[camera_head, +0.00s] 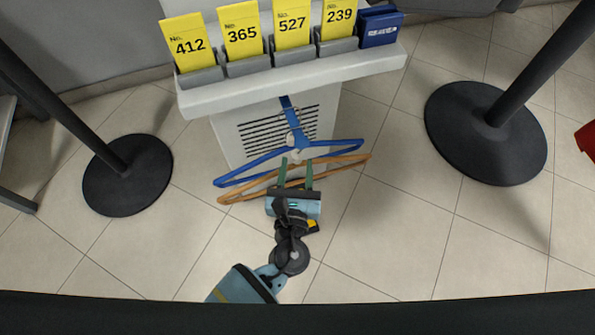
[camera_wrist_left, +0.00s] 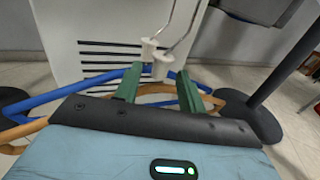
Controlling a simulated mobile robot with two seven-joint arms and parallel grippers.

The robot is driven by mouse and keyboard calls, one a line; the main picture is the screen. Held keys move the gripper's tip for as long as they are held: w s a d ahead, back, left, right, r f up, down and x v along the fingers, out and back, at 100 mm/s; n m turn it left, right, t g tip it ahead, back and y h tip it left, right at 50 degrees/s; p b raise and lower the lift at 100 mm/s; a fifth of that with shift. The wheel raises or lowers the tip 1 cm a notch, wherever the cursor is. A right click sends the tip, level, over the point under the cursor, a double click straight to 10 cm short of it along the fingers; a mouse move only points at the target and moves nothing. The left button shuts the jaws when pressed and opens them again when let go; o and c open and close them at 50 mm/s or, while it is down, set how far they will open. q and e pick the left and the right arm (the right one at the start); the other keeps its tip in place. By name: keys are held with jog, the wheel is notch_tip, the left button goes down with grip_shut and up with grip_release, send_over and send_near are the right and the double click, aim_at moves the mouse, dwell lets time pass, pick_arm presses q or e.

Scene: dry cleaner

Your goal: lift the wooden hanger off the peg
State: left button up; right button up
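The wooden hanger (camera_head: 240,196), orange-brown, hangs in front of the white stand, nearest to me; it also shows in the left wrist view (camera_wrist_left: 22,131). A blue hanger (camera_head: 342,144) hangs just behind it. In the left wrist view, metal hooks hang near two white pegs (camera_wrist_left: 162,64); which hook sits on which peg is hard to tell. My left gripper (camera_head: 297,168) is open, its two green fingers apart and pointing at the middle of the wooden hanger. The fingers overlap the hanger in view; contact is unclear. My right gripper is not in view.
The white stand (camera_head: 300,88) carries yellow numbered cards (camera_head: 292,25) and a blue box (camera_head: 380,27) above the hangers. Black posts with round bases stand left (camera_head: 128,190) and right (camera_head: 450,125). Tiled floor is clear between them and the hangers.

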aim_at(297, 162)
pick_arm(q)
jog(key=shift+w+d+f, duration=0.1)
jog(key=shift+w, duration=1.45)
grip_shut()
